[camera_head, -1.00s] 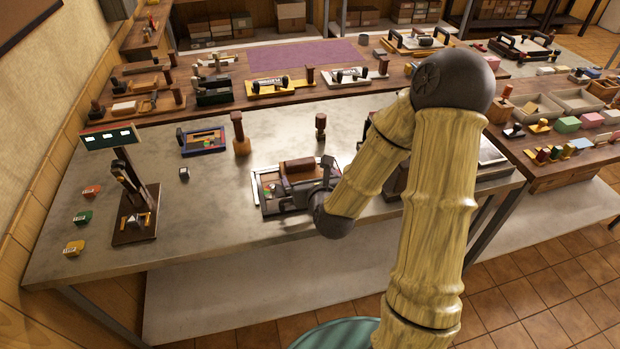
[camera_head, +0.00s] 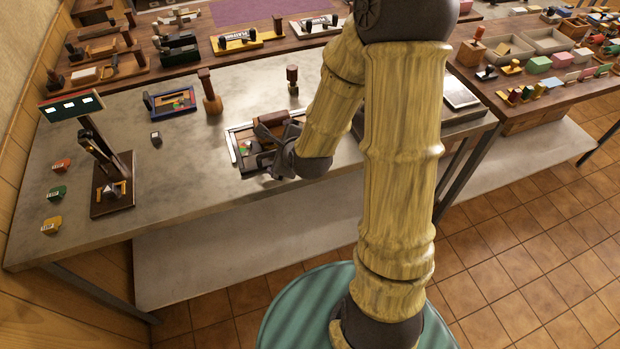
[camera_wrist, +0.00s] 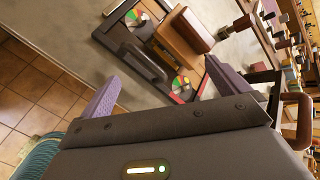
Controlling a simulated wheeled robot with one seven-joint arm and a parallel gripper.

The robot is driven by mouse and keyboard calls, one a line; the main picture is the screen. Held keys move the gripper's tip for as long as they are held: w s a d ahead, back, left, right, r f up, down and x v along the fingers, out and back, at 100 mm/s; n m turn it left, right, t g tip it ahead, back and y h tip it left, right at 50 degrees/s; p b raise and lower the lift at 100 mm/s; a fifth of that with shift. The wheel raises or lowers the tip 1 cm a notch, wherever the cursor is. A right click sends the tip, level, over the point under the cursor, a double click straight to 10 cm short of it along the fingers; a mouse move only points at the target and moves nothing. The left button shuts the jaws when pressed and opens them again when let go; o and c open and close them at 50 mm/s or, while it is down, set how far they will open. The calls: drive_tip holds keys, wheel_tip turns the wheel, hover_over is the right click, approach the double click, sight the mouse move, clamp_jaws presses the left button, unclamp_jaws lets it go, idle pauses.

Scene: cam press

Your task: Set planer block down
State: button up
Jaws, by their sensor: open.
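A brown wooden block with a darker top, which looks like the planer block (camera_wrist: 183,38), lies on a dark framed bed (camera_wrist: 108,35) with coloured discs. The bed also shows in the head view (camera_head: 234,150) on the grey table, with the block's brown top (camera_head: 270,119) behind my gripper. My gripper (camera_head: 268,142) is low over the bed. In the wrist view my gripper (camera_wrist: 155,82) has its two purple fingers wide apart, with the block beyond them and nothing held. A black bar handle (camera_wrist: 140,62) lies between the fingers in that view. Finger contact is unclear.
A dark stand with a green sign (camera_head: 72,105) is at the left, beside several small coloured tags. A blue-framed tray (camera_head: 170,101) and wooden-handled tools (camera_head: 210,95) stand behind the bed.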

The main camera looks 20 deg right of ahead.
drive_tip(key=s+d+r+n+g, duration=0.1)
drive_tip(key=s+r+n+g, duration=0.1)
drive_tip(key=s+n, duration=0.5)
drive_tip(key=s+d+r+n+g+h, duration=0.1)
drive_tip(key=s+n+g, duration=0.4)
drive_tip(key=n, duration=1.2)
drive_tip(key=s+r, duration=0.1)
drive_tip(key=s, duration=0.2)
drive_tip(key=shift+g, duration=0.3)
